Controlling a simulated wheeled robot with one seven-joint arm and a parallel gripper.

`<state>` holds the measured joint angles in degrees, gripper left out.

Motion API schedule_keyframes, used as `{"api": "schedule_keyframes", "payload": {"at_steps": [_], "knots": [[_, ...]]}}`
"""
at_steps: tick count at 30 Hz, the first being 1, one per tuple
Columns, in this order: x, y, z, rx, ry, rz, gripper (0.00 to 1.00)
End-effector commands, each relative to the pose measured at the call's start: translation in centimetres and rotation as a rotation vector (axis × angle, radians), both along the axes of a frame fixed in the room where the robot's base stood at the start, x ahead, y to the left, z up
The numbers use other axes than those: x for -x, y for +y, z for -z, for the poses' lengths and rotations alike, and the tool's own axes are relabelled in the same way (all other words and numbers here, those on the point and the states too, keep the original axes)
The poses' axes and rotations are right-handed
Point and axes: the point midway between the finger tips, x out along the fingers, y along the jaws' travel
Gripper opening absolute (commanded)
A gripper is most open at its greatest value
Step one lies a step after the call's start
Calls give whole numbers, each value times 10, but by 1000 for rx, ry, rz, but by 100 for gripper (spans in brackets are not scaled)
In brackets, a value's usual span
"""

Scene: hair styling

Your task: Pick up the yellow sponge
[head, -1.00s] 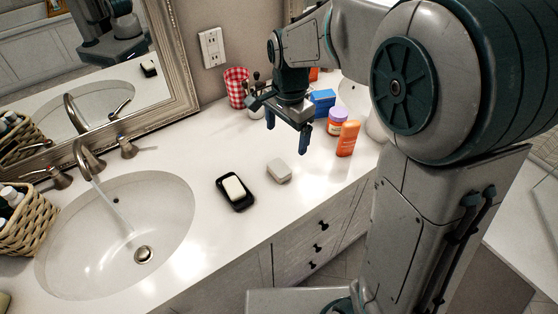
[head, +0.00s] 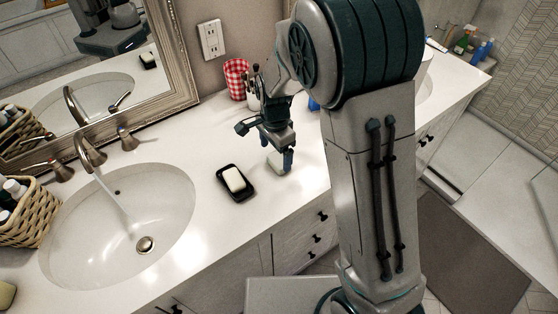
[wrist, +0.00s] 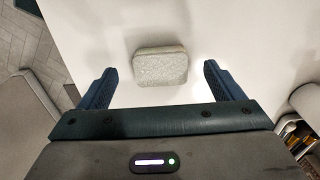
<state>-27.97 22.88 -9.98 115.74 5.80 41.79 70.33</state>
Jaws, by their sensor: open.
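A pale grey-beige sponge-like block (head: 277,166) lies on the white counter, right of the black soap dish; it looks pale rather than clearly yellow. My gripper (head: 277,151) is open just above it and partly hides it in the head view. In the wrist view the block (wrist: 161,66) lies ahead of the open fingers (wrist: 159,68), roughly centred in the gap, with nothing held. A yellowish block (head: 6,295) is cut off at the bottom left edge of the head view; I cannot tell what it is.
A black dish (head: 237,183) with white soap (head: 234,179) sits just left of my gripper. The sink (head: 120,225) has running water. A red checked cup (head: 237,80) stands behind. The counter's front edge is near the block.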

Motion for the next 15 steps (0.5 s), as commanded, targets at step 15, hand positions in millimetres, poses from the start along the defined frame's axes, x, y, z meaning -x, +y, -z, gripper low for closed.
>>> {"api": "schedule_keyframes", "payload": {"at_steps": [15], "knots": [[0,-1,38,0,0,0,87]]}}
